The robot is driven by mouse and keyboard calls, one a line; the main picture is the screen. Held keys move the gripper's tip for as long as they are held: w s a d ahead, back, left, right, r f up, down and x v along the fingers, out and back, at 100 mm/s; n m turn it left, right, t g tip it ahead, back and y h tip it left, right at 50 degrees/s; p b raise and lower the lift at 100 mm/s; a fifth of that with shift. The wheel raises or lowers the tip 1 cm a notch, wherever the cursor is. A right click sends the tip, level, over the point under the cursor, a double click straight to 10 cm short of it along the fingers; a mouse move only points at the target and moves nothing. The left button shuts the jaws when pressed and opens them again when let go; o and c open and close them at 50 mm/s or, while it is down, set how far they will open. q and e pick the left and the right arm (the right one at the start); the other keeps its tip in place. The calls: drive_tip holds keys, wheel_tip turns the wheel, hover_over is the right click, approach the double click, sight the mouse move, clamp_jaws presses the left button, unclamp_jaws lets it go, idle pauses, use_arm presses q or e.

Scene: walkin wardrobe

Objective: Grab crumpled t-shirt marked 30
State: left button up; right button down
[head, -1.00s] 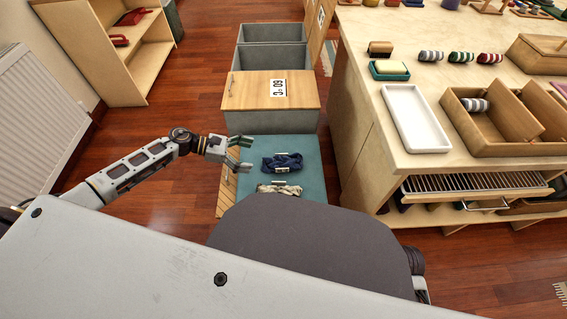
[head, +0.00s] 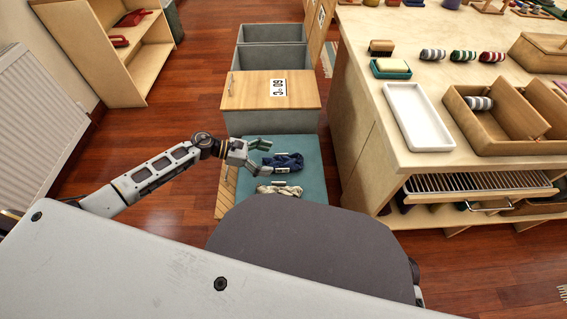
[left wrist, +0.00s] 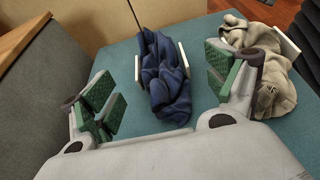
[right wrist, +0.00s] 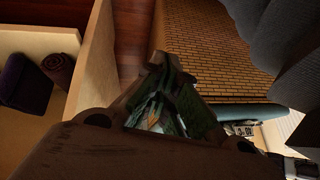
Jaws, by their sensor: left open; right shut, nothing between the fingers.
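A crumpled dark blue garment (head: 285,162) lies on the teal top in front of the box, with a small white tag. A crumpled beige garment (head: 283,190) lies nearer me, partly behind my dark body part. I cannot read a 30 on either tag. My left gripper (head: 261,156) is open at the left end of the blue garment. In the left wrist view, the blue garment (left wrist: 165,85) lies between and beyond the open fingers, and the beige one (left wrist: 275,72) is past the right finger. My right gripper (right wrist: 168,75) is shut and empty in the right wrist view.
A grey box with a wooden lid (head: 250,91) and an upside-down number label (head: 278,87) stands behind the garments. A counter (head: 440,100) with a white tray (head: 418,120) and wooden boxes stands right. A low shelf (head: 150,62) stands at the upper left. Floor is free at left.

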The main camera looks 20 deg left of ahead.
sight(280, 161)
use_arm(q)
drive_tip(key=shift+w+d+f, duration=0.1)
drive_tip(key=shift+d+f, duration=0.1)
drive_tip(key=shift+d, duration=0.15)
drive_tip(key=b+x, duration=0.1)
drive_tip(key=x, duration=0.2)
drive_tip(key=shift+w+d+f+b, duration=0.1)
drive_tip(key=shift+d+f+b, duration=0.1)
drive_tip(key=shift+b, duration=0.1)
drive_tip(key=shift+w+d+f, duration=0.1)
drive_tip(key=shift+d, duration=0.3)
use_arm(e)
drive_tip(key=f, duration=0.3)
drive_tip(key=shift+w+a+f+t, duration=0.1)
drive_tip(key=shift+w+a+t, duration=0.2)
drive_tip(key=shift+t, duration=0.1)
use_arm(q)
drive_tip(key=shift+c, duration=0.5)
drive_tip(key=c, duration=1.1)
use_arm(e)
drive_tip(key=shift+s, duration=0.1)
